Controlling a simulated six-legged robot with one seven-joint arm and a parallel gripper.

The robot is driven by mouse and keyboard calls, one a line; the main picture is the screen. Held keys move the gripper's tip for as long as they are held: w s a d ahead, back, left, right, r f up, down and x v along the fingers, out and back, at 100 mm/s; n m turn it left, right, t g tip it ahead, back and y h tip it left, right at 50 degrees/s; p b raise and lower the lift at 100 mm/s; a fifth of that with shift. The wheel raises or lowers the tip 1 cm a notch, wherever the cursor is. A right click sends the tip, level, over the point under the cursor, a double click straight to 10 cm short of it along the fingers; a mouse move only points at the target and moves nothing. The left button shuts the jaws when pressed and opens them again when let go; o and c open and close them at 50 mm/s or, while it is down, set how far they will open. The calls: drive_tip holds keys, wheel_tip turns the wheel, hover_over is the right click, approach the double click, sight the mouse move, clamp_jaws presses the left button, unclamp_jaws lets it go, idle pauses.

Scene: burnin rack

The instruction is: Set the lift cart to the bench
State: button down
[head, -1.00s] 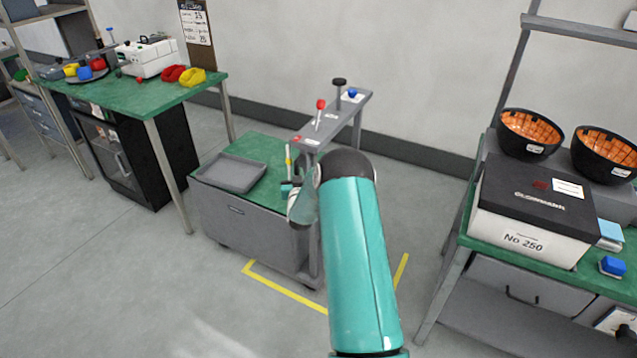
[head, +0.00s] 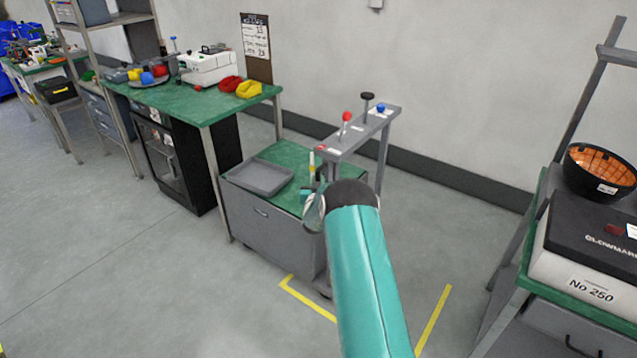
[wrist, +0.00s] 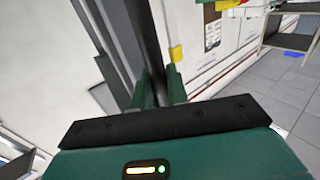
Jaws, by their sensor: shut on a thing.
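The lift cart (head: 262,237) is a grey box with a green top and a grey tray (head: 262,177) on it. A raised grey bar (head: 360,134) at its right carries a red-knobbed lever, a black knob and a blue knob. The cart stands close against the right front leg of the green-topped bench (head: 185,106); I cannot tell if they touch.
Yellow floor tape (head: 309,301) marks a corner in front of the cart. A black glass-door cabinet (head: 178,165) stands under the bench. At the right, another green bench holds a black-lidded box (head: 592,268) and an orange-lined bowl (head: 600,171). The floor at front left is clear.

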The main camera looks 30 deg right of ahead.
drive_tip(key=shift+w+a, duration=0.35)
drive_tip(key=shift+w, duration=0.05)
drive_tip(key=c, duration=1.4)
unclamp_jaws()
drive_tip(key=shift+w+f, duration=0.1)
drive_tip(key=shift+c, duration=0.2)
drive_tip(key=shift+s+d, duration=0.15)
drive_tip(key=shift+s, duration=0.05)
drive_tip(key=v, duration=1.4)
drive_tip(key=shift+d, duration=0.1)
